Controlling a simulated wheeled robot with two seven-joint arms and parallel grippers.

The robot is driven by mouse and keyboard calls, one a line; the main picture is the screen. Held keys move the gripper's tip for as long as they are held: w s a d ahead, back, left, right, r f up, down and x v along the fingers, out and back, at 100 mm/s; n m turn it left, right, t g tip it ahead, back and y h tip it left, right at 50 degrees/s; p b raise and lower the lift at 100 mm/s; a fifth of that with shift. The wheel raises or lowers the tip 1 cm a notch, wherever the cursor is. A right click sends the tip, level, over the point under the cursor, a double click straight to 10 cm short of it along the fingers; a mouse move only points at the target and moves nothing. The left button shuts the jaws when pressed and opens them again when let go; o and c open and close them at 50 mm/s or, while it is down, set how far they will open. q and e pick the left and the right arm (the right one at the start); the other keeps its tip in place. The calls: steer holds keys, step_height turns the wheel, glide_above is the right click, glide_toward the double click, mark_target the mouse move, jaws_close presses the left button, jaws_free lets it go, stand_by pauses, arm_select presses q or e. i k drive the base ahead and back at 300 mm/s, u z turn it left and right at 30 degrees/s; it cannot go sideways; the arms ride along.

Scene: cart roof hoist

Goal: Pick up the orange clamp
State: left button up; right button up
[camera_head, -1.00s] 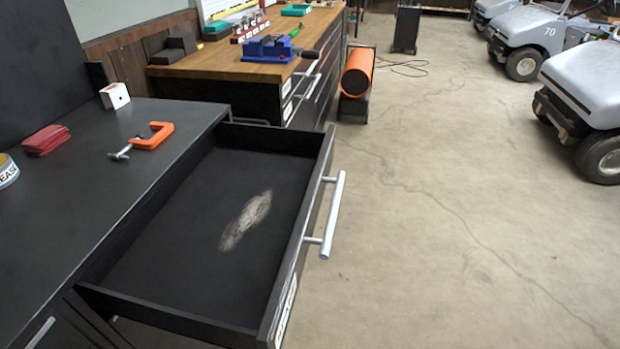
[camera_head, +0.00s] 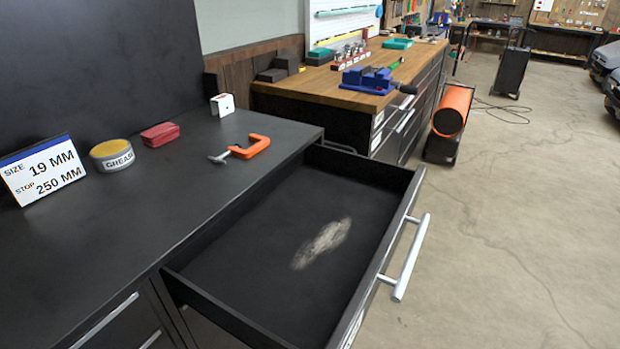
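The orange clamp (camera_head: 249,147) lies on the black worktop (camera_head: 150,215), close to its right edge above the open drawer. It is a C-shape with a grey screw and cross handle pointing left. Nothing touches it. Neither of my grippers shows in the head view.
The open drawer (camera_head: 265,265) juts out to the right, empty but for a pale worn patch. A sign (camera_head: 42,170), a grease tin (camera_head: 112,155), a red case (camera_head: 160,134) and a white block (camera_head: 222,105) stand left of and behind the clamp.

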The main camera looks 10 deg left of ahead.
mark_target(262, 141)
steer(key=u, duration=2.8)
steer(key=k, duration=1.75)
steer(key=z, duration=0.6)
steer(key=i, duration=0.95)
steer(key=z, duration=0.05)
